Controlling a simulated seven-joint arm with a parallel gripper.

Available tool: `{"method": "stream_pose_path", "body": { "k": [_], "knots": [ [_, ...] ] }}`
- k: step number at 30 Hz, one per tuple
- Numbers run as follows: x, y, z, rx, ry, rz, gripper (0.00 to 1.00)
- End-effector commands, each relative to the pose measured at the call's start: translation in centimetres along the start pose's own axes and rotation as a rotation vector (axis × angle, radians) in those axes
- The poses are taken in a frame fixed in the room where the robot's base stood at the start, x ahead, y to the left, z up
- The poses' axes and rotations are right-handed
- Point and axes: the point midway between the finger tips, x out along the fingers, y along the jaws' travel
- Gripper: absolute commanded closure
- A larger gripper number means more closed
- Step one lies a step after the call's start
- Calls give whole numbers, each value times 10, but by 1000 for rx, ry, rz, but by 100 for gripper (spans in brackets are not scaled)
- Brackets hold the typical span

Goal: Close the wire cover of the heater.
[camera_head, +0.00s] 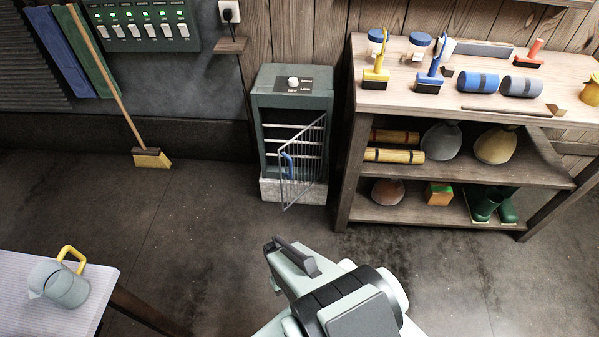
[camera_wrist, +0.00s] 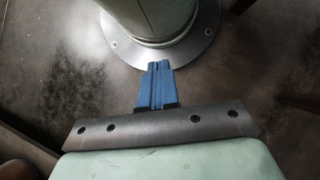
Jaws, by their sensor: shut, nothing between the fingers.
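The heater (camera_head: 292,92) is a dark green box on a pale stone block, with a white knob on top. It stands against the back wall in the head view. Its wire cover (camera_head: 304,160) is partly open, swung out from the right side of the heater's front. The free left edge points toward me and carries a blue handle (camera_head: 288,166). Horizontal bars show inside the heater. My gripper (camera_wrist: 157,66) shows blue fingers shut together, empty, above my own base in the wrist view. In the head view my arm is at bottom centre, well apart from the heater; the fingertips cannot be made out.
A wooden workbench (camera_head: 455,110) with tools and shelves stands close to the heater's right. A broom (camera_head: 151,157) leans at the left wall. A small table (camera_head: 100,308) with a grey jug (camera_head: 62,287) is at the lower left. The floor before the heater is clear.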

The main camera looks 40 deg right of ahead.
Motion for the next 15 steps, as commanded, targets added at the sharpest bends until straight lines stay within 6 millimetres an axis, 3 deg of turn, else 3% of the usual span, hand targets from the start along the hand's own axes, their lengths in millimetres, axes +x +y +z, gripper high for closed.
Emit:
{"method": "stream_pose_path", "body": {
  "k": [15],
  "knots": [
    [-16, 78, -20, 273, 52, -167, 100]
  ]
}}
